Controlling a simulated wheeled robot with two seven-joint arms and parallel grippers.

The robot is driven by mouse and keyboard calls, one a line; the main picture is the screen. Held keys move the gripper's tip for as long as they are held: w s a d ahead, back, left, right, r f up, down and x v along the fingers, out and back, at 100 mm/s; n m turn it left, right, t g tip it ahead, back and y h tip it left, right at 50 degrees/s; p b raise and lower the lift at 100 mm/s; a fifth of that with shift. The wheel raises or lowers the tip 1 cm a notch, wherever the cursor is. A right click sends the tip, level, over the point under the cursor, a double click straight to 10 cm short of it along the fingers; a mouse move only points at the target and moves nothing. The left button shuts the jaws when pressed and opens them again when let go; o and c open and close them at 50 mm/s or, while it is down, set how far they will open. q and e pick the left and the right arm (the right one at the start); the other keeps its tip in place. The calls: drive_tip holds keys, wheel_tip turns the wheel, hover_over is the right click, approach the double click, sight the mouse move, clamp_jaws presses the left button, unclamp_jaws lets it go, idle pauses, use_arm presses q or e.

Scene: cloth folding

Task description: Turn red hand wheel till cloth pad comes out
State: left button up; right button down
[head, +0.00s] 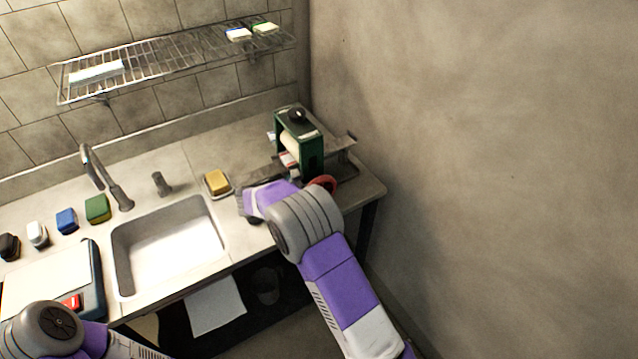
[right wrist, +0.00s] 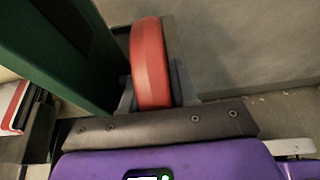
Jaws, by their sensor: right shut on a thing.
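The green roller machine (head: 314,150) stands at the right end of the counter, with a pale roller (head: 298,143) in its frame. The red hand wheel (head: 323,183) is low on its near side, partly hidden by my right arm. In the right wrist view the wheel (right wrist: 150,65) stands on edge between the fingers of my right gripper (right wrist: 152,92), which is shut on it. A white and red item (head: 289,160) lies at the foot of the machine; I cannot tell if it is the cloth pad. My left gripper is not in view; only part of that arm shows.
A sink (head: 168,245) and faucet (head: 105,180) are left of the machine. A yellow sponge (head: 216,181) on a dish lies between them. Several coloured blocks line the counter's left. A wire shelf (head: 175,60) hangs above. A bare wall (head: 480,150) closes the right side.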

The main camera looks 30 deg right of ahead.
drive_tip(key=shift+r+y+p, duration=0.15)
drive_tip(key=shift+y+p, duration=0.35)
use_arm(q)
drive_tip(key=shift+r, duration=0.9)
use_arm(e)
drive_tip(key=c, duration=1.2)
unclamp_jaws()
drive_tip(key=shift+c, duration=0.2)
drive_tip(key=shift+a, duration=0.15)
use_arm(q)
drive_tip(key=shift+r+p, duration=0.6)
use_arm(e)
drive_tip(key=v, duration=0.7)
drive_tip(key=shift+a, duration=0.15)
